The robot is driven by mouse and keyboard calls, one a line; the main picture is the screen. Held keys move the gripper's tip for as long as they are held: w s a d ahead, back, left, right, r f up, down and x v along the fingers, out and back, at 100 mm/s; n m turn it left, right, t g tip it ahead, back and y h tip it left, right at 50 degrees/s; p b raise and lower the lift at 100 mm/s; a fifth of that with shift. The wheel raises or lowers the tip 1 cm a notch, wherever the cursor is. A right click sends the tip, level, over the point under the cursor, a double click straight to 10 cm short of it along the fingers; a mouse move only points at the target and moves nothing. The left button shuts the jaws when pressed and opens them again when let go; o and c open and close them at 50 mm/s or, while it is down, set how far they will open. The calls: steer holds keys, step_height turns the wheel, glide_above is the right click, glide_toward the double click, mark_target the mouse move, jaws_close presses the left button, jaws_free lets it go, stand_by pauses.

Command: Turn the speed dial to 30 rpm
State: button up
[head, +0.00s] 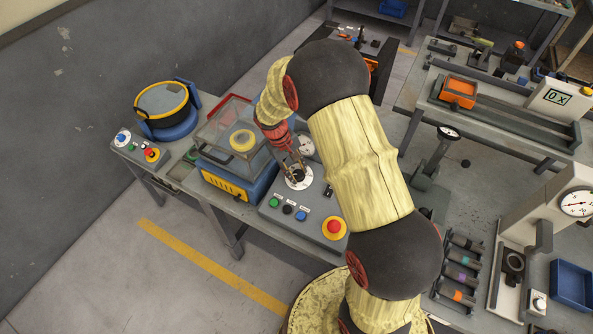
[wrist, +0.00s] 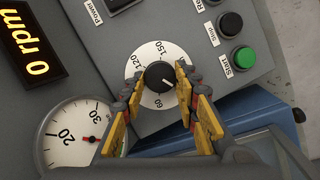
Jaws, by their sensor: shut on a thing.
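The speed dial is a white disc (wrist: 148,58) with black numbers, among them 60, 120 and 150, and a black knob (wrist: 158,74) at its centre. In the head view the white disc (head: 303,184) sits on the grey control panel (head: 283,225). My gripper (wrist: 160,78) has its yellow fingers on either side of the knob and is shut on it. It also shows in the head view (head: 297,173). The exact setting of the pointer is hard to read. The display (wrist: 33,45) reads 0 rpm in orange.
A round gauge (wrist: 75,135) with a red pointer lies beside the dial. A green Start button (wrist: 243,58) and a black Stop button (wrist: 230,23) are close by. A red emergency button (head: 334,227) on yellow is at the panel's front right. A clear-covered blue machine (head: 232,180) stands left.

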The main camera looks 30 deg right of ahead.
steer(key=o, duration=1)
steer(key=shift+o, duration=0.8)
steer(key=shift+r, duration=0.1)
steer(key=v, duration=1.1)
steer(key=shift+r, duration=0.35)
steer(key=shift+w+a, duration=0.1)
steer(key=shift+w, duration=0.05)
